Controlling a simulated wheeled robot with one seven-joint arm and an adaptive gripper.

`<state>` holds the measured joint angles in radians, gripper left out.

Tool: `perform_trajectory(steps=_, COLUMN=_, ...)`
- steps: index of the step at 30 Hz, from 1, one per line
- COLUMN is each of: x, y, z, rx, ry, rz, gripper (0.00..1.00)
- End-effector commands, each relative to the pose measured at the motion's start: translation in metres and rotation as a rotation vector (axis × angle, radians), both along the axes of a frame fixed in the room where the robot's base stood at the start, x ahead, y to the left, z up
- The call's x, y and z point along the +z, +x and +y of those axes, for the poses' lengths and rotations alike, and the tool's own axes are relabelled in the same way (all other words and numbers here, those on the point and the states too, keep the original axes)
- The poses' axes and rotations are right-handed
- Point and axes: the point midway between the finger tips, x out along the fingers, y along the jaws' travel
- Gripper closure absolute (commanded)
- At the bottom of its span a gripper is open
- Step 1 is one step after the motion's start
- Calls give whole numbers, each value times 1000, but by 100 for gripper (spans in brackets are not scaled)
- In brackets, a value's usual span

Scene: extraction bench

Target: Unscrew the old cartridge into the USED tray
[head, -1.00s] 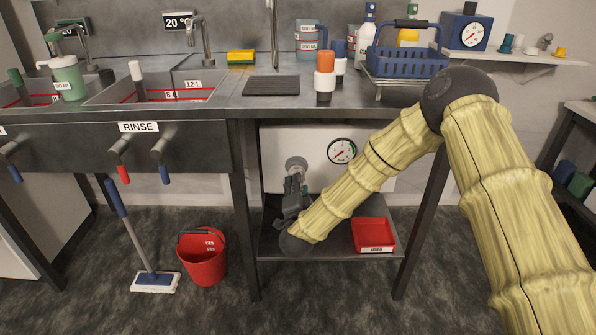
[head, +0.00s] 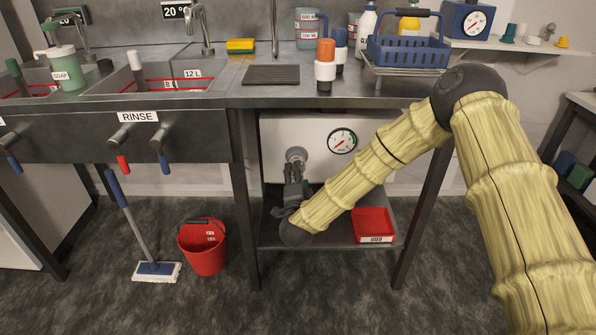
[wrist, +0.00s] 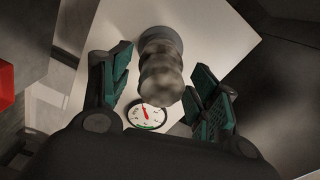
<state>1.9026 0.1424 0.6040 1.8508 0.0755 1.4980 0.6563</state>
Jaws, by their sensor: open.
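The old cartridge (wrist: 161,78), a grey ribbed cylinder, hangs from a round grey fitting (head: 296,155) on the white panel under the bench. In the wrist view it sits between the two spread fingers of my gripper (wrist: 162,62), with a visible gap on each side. My gripper (head: 292,190) is open and reaches up from below the fitting in the head view, hiding much of the cartridge there. The red USED tray (head: 375,239) is on the lower shelf, right of my gripper. It looks empty.
A pressure gauge (head: 342,141) is on the panel right of the cartridge; it also shows in the wrist view (wrist: 147,115). Bench legs (head: 243,200) frame the shelf (head: 325,240). A red bucket (head: 203,250) and a mop (head: 156,270) stand on the floor to the left.

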Motion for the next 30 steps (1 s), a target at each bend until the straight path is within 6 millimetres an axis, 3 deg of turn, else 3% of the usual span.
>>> perform_trajectory(steps=15, x=-4, y=0, z=-1, rx=-3, ry=631, rz=-1, gripper=39)
perform_trajectory(steps=25, x=1, y=0, z=0, rx=0, ry=700, rz=-1, gripper=39)
perform_trajectory(steps=30, x=1, y=0, z=0, rx=0, ry=699, rz=-1, gripper=70)
